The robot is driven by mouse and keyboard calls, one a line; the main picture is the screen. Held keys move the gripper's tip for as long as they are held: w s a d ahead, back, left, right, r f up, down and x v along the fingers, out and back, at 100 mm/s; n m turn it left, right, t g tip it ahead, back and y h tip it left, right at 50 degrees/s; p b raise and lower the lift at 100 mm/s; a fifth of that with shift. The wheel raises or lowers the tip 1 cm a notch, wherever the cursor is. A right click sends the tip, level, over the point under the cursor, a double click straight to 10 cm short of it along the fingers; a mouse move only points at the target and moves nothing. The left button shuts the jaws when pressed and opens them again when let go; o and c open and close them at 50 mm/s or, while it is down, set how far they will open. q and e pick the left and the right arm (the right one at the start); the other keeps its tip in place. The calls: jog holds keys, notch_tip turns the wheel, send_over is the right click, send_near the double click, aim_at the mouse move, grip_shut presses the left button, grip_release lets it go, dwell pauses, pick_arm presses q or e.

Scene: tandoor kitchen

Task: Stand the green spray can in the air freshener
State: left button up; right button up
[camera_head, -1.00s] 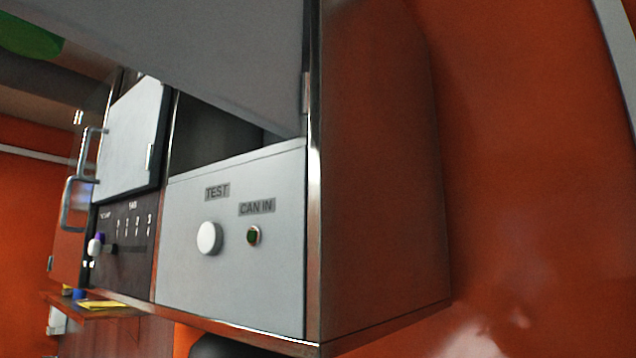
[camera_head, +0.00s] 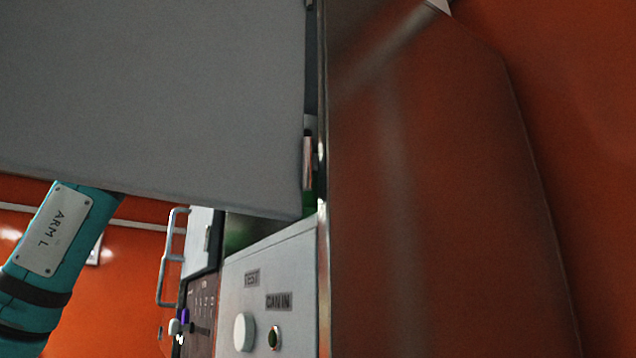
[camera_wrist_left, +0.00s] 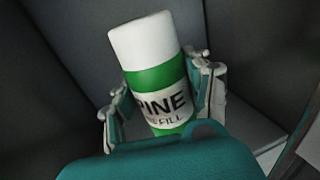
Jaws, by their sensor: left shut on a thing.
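The green spray can (camera_wrist_left: 158,77), with a white cap and a pale label reading "PINE", is in the left wrist view. My left gripper (camera_wrist_left: 163,94) is shut on it, one finger on each side, and the can is slightly tilted in that view. The air freshener (camera_head: 268,262) is a metal cabinet with a light panel marked "TEST" and "CAN IN". Its open grey door (camera_head: 150,90) hides most of its inside, my left gripper and the can in the head view. A narrow green patch shows in the gap by the hinge. My right gripper is not in view.
Grey inner walls (camera_wrist_left: 70,50) stand close around the can in the left wrist view. A white knob (camera_head: 243,332) and small dark "CAN IN" light (camera_head: 274,338) sit on the panel. A handled door (camera_head: 200,240) is further left. Orange walls surround the cabinet.

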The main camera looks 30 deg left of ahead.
aim_at(311, 196)
pick_arm(q)
jog(key=shift+w+d+r+p, duration=0.1)
jog(key=shift+w+d+p, duration=0.1)
jog(key=shift+w, duration=0.2)
jog(key=shift+w+d+p, duration=0.1)
jog(key=shift+w+p, duration=0.1)
jog(key=shift+w, duration=0.2)
notch_tip(311, 196, down, 3)
jog(key=shift+a+f+p, duration=0.1)
jog(key=shift+a+p, duration=0.05)
jog(key=shift+p, duration=0.15)
jog(key=shift+w+f, duration=0.15)
jog(key=shift+f, duration=0.2)
jog(key=o, duration=0.9)
jog(key=shift+f, duration=0.15)
jog(key=shift+c, duration=0.2)
jog(key=o, duration=0.5)
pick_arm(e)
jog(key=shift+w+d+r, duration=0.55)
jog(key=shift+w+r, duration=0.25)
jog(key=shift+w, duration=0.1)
